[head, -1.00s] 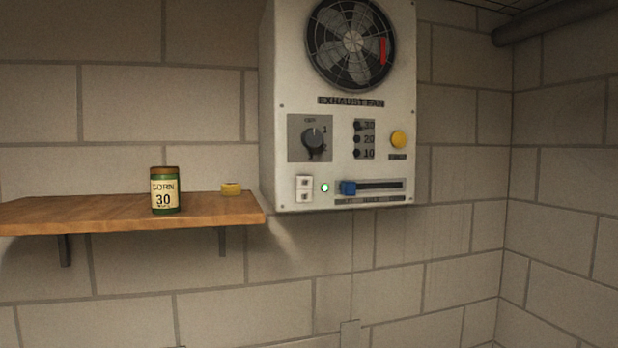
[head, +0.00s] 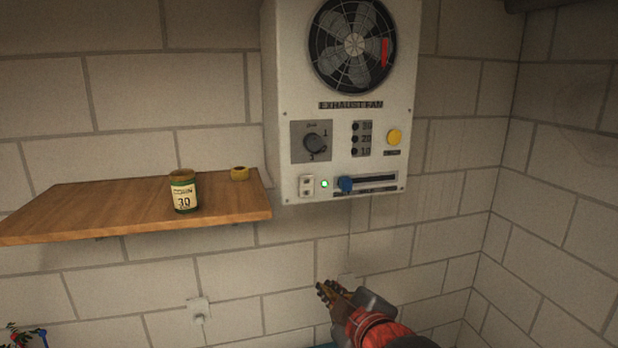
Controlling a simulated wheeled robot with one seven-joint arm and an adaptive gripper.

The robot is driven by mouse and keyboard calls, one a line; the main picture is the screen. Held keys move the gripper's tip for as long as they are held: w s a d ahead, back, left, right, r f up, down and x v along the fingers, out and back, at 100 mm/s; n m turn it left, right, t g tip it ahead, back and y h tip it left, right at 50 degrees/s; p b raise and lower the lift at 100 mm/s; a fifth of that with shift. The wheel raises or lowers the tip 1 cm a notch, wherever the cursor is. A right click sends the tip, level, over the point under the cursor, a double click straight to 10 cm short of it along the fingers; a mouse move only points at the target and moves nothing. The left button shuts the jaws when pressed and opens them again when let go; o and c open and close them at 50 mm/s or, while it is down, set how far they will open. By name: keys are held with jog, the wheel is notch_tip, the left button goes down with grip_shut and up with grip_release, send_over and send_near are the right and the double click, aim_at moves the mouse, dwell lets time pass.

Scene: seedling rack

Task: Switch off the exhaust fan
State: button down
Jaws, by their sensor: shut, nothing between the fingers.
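The exhaust fan unit (head: 296,92) is a pale box on the wall, with a round dark fan grille (head: 352,45) at its top. Below are a black rotary knob (head: 316,143), a column of small marks labelled 30, 20 and 10, a yellow round button (head: 394,137), a white rocker switch (head: 306,186), a lit green lamp (head: 324,184) and a slider with a blue handle (head: 345,184) at the left of its slot. My gripper (head: 322,291) is shut and empty, below the unit and apart from it.
A wall outlet (head: 198,308) is below. Colourful items (head: 22,337) show at the lower left. A wall corner is at the right.

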aim_at(308, 184)
notch_tip(308, 184, up, 13)
jog(key=w+n+t+y, duration=0.1)
jog(key=w+n+t, duration=0.1)
jog(key=n+t, duration=0.3)
jog(key=n, duration=0.2)
jog(key=shift+n, duration=0.3)
jog(key=shift+a, duration=0.1)
jog(key=shift+w+r, duration=0.1)
jog(key=p+x, duration=0.4)
jog(key=x, duration=0.9)
jog(key=shift+w+a+p, duration=0.15)
jog(key=shift+w+p, duration=0.2)
jog(key=shift+w+b, duration=0.15)
jog(key=shift+b, duration=0.55)
